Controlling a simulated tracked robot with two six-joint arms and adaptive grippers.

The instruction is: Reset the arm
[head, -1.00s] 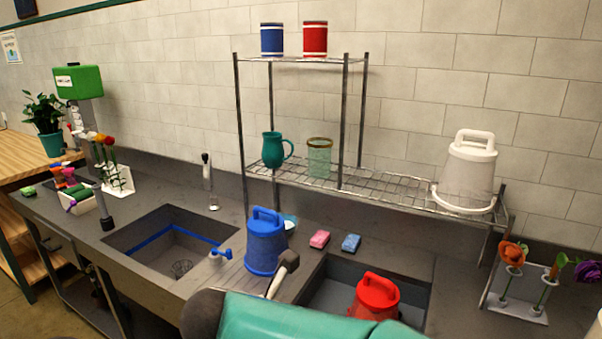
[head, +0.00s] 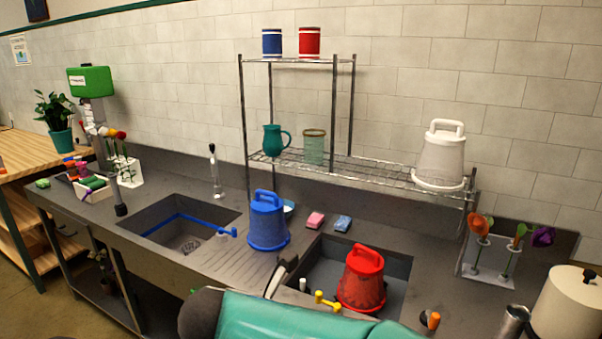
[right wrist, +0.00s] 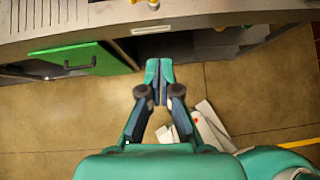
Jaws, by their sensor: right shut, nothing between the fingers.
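My right gripper (right wrist: 159,80) shows in the right wrist view. Its two teal-tipped fingers are together with nothing between them. It hangs over the tan floor, in front of the counter's front edge, apart from everything. In the head view only a teal link of my arm shows along the bottom edge; no fingers are in that view. My left gripper is not in either view.
The counter holds a blue bucket (head: 267,222) between two sinks and a red bucket (head: 362,280) at the right sink. A wire rack (head: 350,172) carries a white bucket (head: 442,155). A green cabinet door (right wrist: 75,60) is at the counter front. Floor (right wrist: 60,125) looks clear.

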